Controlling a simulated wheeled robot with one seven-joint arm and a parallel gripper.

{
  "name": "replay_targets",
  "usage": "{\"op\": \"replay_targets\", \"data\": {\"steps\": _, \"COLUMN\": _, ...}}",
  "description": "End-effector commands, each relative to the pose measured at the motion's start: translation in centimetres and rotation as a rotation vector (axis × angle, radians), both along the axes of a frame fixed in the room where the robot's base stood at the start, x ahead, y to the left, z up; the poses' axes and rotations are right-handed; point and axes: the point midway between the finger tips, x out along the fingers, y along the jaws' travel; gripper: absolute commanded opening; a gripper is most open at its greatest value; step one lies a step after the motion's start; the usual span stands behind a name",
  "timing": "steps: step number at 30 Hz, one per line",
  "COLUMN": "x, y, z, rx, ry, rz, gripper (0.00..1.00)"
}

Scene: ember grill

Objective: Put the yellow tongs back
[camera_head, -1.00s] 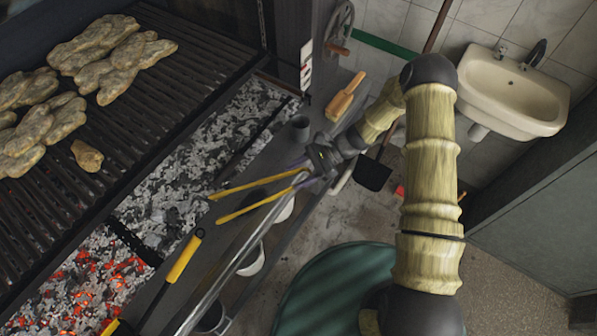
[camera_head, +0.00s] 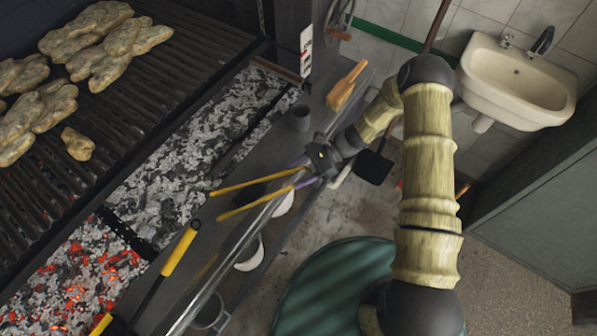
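The yellow tongs (camera_head: 255,186) are in my gripper (camera_head: 308,176), near the middle of the head view. Their two thin yellow arms spread apart and point left, over the dark ledge in front of the grill. My gripper appears shut on the joined end of the tongs; its fingertips are small and partly hidden. The tongs look raised above the ledge and the metal rail (camera_head: 215,277), though the exact height is hard to tell.
A yellow-handled tool (camera_head: 180,252) lies on the ledge at lower left. Hot coals (camera_head: 65,275) and the grill grate (camera_head: 170,85) with meat are left. Pots hang below the rail; a sink (camera_head: 515,85) is right.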

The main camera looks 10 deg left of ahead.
Motion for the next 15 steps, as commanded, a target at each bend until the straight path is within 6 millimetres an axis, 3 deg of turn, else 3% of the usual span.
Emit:
{"op": "replay_targets", "data": {"steps": 5, "x": -0.01, "y": 0.01, "z": 0.03, "rx": 0.001, "ry": 0.001, "rz": 0.000, "gripper": 0.46}}
{"op": "replay_targets", "data": {"steps": 6, "x": -0.01, "y": 0.01, "z": 0.03, "rx": 0.001, "ry": 0.001, "rz": 0.000, "gripper": 0.57}}
{"op": "replay_targets", "data": {"steps": 9, "x": 0.00, "y": 0.02, "z": 0.03, "rx": 0.001, "ry": 0.001, "rz": 0.000, "gripper": 0.76}}
{"op": "replay_targets", "data": {"steps": 15, "x": 0.00, "y": 0.00, "z": 0.02, "rx": 0.000, "ry": 0.000, "rz": 0.000, "gripper": 0.78}}
